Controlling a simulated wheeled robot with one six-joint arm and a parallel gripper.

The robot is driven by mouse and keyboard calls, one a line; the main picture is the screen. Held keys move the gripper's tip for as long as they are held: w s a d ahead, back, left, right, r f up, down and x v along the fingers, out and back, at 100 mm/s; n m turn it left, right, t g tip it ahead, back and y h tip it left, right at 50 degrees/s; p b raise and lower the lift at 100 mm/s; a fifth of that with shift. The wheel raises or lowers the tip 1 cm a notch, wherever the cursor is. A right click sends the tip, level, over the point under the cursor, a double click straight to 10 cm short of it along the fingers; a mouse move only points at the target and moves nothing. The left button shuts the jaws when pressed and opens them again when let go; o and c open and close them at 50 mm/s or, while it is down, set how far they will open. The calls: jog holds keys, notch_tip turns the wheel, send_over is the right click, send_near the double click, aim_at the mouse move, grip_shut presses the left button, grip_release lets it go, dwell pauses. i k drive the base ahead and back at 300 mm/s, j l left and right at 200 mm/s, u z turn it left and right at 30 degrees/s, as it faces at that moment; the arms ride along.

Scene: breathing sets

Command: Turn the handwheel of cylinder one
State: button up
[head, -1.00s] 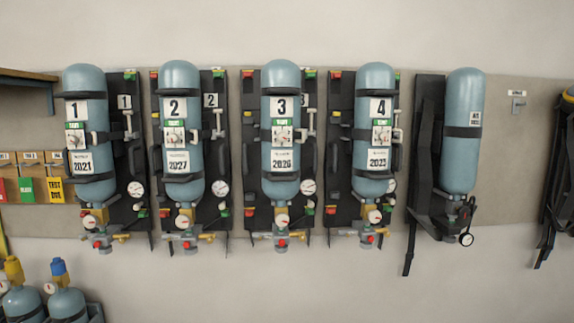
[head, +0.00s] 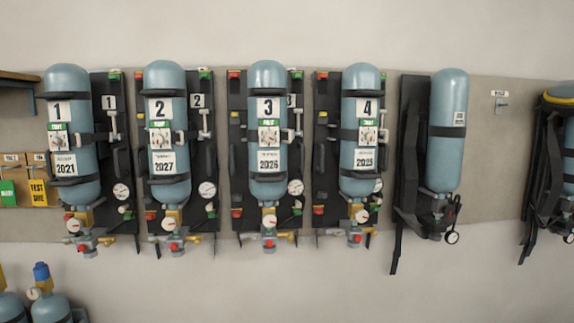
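Cylinder one (head: 72,133) is a blue-grey cylinder with a black "1" label and "2021" below it. It hangs upright on a dark backplate (head: 118,170) at the left of the wall row in the head view. Its valve assembly (head: 84,236) is at the bottom, with a brass block, a small white gauge, grey fittings and red parts. Which of these parts is the handwheel is too small to tell. My gripper does not show in the head view.
Cylinders two (head: 166,120), three (head: 268,130) and four (head: 360,130) hang to the right, then another cylinder set (head: 447,130). A black harness set (head: 552,170) hangs at the far right. More cylinders (head: 48,305) stand at lower left. The wall below the row is bare.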

aim_at(74, 224)
jog(key=u, duration=1.35)
